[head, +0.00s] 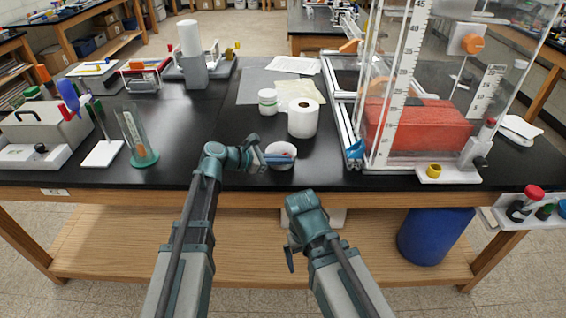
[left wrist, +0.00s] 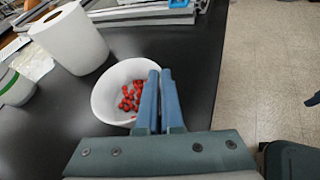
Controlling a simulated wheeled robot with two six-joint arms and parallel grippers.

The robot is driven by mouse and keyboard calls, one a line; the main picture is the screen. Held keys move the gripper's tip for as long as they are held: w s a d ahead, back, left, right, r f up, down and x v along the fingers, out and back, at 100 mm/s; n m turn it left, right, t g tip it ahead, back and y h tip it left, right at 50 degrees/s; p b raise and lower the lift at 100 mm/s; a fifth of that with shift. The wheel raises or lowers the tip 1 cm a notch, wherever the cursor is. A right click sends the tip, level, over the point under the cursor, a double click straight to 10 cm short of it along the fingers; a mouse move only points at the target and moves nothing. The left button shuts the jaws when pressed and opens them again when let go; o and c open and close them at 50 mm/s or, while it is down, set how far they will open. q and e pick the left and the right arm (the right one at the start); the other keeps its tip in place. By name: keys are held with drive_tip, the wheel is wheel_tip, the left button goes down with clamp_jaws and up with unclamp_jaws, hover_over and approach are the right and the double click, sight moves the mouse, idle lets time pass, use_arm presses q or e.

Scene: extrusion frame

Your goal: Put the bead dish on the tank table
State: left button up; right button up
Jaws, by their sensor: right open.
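The bead dish (head: 284,150) is a small white bowl on the front edge area of the black table. The left wrist view shows red beads inside the dish (left wrist: 108,92). My left gripper (head: 279,159) is at the dish's near-left rim. In the left wrist view its two blue fingers (left wrist: 160,100) are close together, one inside the bowl and one outside, shut on the rim. Whether the dish touches the table is hard to tell. The black table (head: 215,125) also carries a clear tank (head: 425,60) with a red block. My right gripper (head: 292,252) is open and empty, below the table edge.
A white paper roll (head: 303,118) stands just behind the dish, with a white jar (head: 268,101) to its left. A glass cylinder (head: 135,135) and a grey box (head: 45,125) stand at left. A blue bin (head: 435,236) is under the table.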

use_arm(q)
drive_tip(key=o, duration=0.5)
drive_tip(key=p+v, duration=0.4)
drive_tip(key=v, duration=0.6)
drive_tip(key=shift+a+r, duration=0.1)
drive_tip(key=shift+r, duration=0.15)
drive_tip(key=shift+p+v, duration=0.3)
drive_tip(key=shift+v, duration=0.6)
drive_tip(key=s+d+f+m+g+y, duration=0.5)
drive_tip(key=s+d+f+m, duration=0.3)
drive_tip(key=s+f+m, duration=0.3)
drive_tip(key=s+a+f+m+y, duration=0.1)
drive_tip(key=s+m+y, duration=0.2)
drive_tip(key=m, duration=0.1)
drive_tip(key=s+a+m+g+y, duration=0.1)
drive_tip(key=s+m+y, duration=0.1)
drive_tip(key=m, duration=0.3)
drive_tip(key=s+a+f+m+y, duration=0.1)
drive_tip(key=s+m+y, duration=0.2)
drive_tip(key=s+m, duration=0.1)
drive_tip(key=shift+s+a+f+m+y, duration=0.15)
drive_tip(key=shift+s+f+m+y, duration=0.2)
drive_tip(key=shift+m, duration=0.25)
